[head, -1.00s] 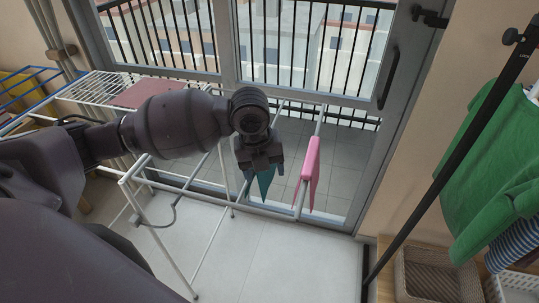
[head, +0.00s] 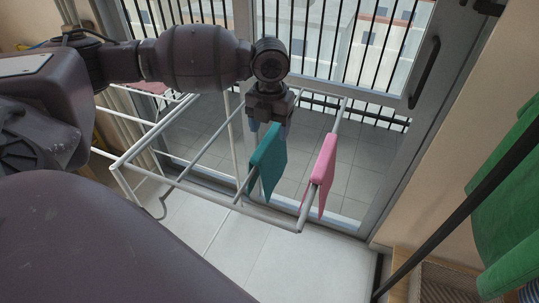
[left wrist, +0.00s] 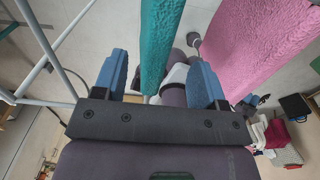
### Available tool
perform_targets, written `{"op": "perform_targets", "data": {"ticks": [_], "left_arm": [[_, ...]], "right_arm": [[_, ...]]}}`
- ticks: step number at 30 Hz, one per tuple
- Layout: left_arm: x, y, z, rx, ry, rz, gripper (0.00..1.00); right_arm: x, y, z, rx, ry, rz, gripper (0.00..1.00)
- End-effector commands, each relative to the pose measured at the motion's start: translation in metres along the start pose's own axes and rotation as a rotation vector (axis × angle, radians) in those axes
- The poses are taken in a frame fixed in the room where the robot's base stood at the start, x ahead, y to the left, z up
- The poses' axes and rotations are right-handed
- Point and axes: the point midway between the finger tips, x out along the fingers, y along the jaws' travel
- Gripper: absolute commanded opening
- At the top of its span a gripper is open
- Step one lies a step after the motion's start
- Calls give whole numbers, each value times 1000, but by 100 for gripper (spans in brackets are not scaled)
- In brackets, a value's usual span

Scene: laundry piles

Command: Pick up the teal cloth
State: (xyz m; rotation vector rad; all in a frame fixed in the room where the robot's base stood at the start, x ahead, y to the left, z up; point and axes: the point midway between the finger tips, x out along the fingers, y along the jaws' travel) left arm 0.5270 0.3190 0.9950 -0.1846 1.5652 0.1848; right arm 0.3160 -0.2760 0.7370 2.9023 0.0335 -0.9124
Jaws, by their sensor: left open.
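The teal cloth (head: 268,163) hangs folded over a white rail of the drying rack. My left gripper (head: 270,125) is just beyond its top far end in the head view, with the cloth partly covering the fingers. In the left wrist view the teal cloth (left wrist: 158,45) runs edge-on into the space between the two blue fingers of the left gripper (left wrist: 160,78), with a gap on each side. The left gripper is open and holds nothing. My right gripper is not in view.
A pink cloth (head: 324,172) hangs on the neighbouring rail, close on the right. The white drying rack (head: 180,187) stands before a glass door with a railing behind. A dark pole (head: 455,220) and green garment (head: 510,180) are at right. The tiled floor in front is clear.

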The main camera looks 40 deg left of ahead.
Motion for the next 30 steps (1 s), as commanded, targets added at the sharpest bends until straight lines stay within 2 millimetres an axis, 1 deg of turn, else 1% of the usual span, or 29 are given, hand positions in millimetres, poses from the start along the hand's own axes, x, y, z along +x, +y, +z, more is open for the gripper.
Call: {"op": "perform_targets", "data": {"ticks": [1, 4, 7, 15, 18, 24, 26, 30], "left_arm": [[4, 0, 0, 0, 1, 0, 65], [8, 0, 0, 0, -1, 0, 65], [16, 1, -1, 0, 0, 0, 65], [53, 3, -3, -1, 3, 1, 65], [58, 3, -2, -1, 0, 1, 65], [57, 3, -2, -1, -2, 0, 65], [56, 3, -2, 0, -2, 0, 56], [56, 3, -2, 0, -1, 0, 35]], "right_arm": [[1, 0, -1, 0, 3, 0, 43], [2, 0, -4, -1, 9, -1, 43], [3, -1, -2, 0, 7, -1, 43], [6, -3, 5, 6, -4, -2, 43], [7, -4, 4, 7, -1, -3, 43], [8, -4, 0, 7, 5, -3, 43], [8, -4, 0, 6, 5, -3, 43], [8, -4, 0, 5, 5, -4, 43]]}}
